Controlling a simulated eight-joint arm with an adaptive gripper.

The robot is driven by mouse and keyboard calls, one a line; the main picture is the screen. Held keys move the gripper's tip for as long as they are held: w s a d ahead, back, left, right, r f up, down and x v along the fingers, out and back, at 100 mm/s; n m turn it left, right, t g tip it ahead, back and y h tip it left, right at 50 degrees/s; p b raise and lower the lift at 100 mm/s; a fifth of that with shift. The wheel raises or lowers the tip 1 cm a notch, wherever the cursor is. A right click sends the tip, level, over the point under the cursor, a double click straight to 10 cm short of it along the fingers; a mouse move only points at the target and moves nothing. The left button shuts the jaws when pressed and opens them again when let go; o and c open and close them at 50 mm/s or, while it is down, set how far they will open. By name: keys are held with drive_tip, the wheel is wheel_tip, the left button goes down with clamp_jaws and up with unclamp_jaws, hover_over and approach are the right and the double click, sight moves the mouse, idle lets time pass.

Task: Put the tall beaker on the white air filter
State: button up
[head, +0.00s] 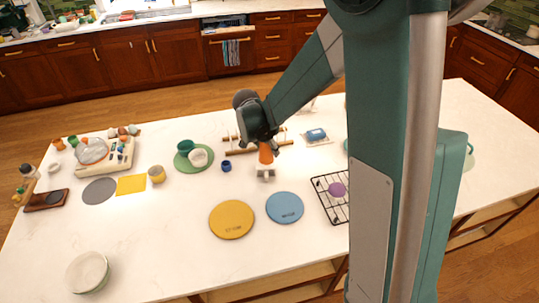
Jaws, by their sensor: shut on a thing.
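My gripper (264,139) is over the middle of the white counter, pointing down. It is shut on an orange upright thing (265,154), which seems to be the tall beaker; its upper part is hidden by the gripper. A small white block-like thing (265,173) shows directly below the orange thing and may be the white air filter. I cannot tell whether the two touch.
A yellow disc (231,219) and a blue disc (285,207) lie in front. A black wire rack (328,205) is to the right. A green plate (183,161) with cups and a small blue cup (226,166) stand left. The front-left counter (150,235) is mostly clear.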

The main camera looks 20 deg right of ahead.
sight(270, 154)
drive_tip(key=shift+f, duration=1.8)
drive_tip(key=shift+f, duration=0.2)
drive_tip(key=o, duration=0.9)
drive_tip(key=shift+r, duration=0.2)
drive_tip(key=shift+v, duration=5.95)
drive_tip(key=shift+r, duration=0.1)
